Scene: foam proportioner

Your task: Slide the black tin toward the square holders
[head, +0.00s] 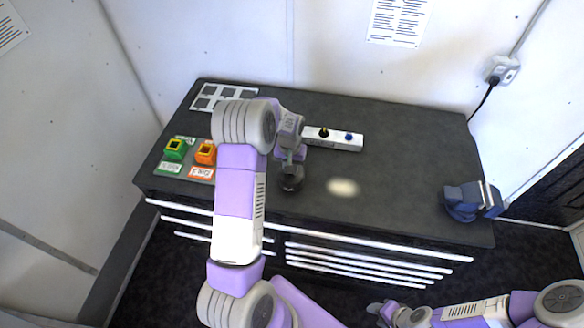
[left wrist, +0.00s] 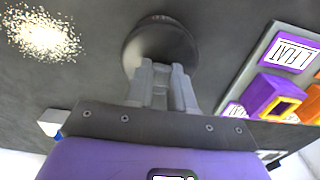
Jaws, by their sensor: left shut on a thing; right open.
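The black tin (head: 291,182) is a small dark round thing on the dark bench top, near its front edge. It also shows in the left wrist view (left wrist: 160,45), just beyond my fingertips. My left gripper (head: 290,160) points down and is shut on it; the grip itself is partly hidden. The square holders stand to the left: a green one (head: 175,149) and an orange one (head: 205,153). A purple holder (left wrist: 262,95) shows in the left wrist view; my left arm probably hides it in the head view. My right gripper (head: 383,311) is open, low, in front of the bench.
A pale speckled patch (head: 342,187) lies right of the tin. A white block with black and blue knobs (head: 345,141) is behind. A white sheet with grey squares (head: 208,98) lies at the back left, a blue vise (head: 466,203) at the right. The bench's right middle is clear.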

